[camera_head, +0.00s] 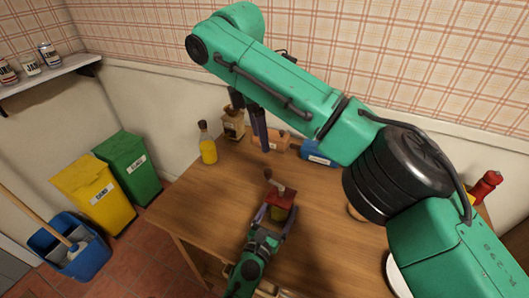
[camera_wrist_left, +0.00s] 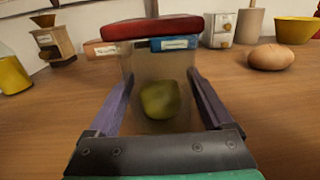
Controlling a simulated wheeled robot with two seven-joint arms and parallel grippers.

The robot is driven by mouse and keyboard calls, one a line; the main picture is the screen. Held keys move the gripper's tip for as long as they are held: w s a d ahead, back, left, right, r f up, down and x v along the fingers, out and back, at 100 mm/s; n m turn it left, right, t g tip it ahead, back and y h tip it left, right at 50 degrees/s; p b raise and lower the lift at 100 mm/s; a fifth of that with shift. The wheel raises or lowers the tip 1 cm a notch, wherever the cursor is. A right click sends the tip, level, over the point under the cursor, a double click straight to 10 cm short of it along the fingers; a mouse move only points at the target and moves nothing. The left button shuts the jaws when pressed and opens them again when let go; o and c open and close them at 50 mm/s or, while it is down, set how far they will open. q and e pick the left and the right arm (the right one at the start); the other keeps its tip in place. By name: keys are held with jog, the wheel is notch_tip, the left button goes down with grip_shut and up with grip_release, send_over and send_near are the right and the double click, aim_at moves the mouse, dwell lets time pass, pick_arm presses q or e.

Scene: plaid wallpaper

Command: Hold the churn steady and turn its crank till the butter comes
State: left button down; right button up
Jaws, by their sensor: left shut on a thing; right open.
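The churn stands on the wooden table, with a red lid (camera_head: 281,197) and a crank ending in a knob (camera_head: 268,174). In the left wrist view its clear jar (camera_wrist_left: 135,85) sits under the red lid (camera_wrist_left: 152,28), with a yellowish lump (camera_wrist_left: 160,100) inside. My left gripper (camera_head: 268,213) is shut around the jar, and its purple fingers (camera_wrist_left: 160,98) lie along both sides. My right gripper (camera_head: 261,140) is open and empty, pointing down beyond the churn, apart from the crank.
A yellow bottle (camera_head: 208,150), a grinder (camera_head: 233,124), an orange box (camera_head: 268,140) and a blue box (camera_head: 318,154) stand along the table's back. A brown rounded object (camera_wrist_left: 272,57) lies to the right. My right arm hides much of the table's right side. Bins stand left.

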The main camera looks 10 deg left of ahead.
dwell(0.4)
pick_arm(q)
grip_release()
jog(key=v, duration=1.2)
jog(key=shift+d, duration=0.1)
jog(key=shift+s+f, duration=0.1)
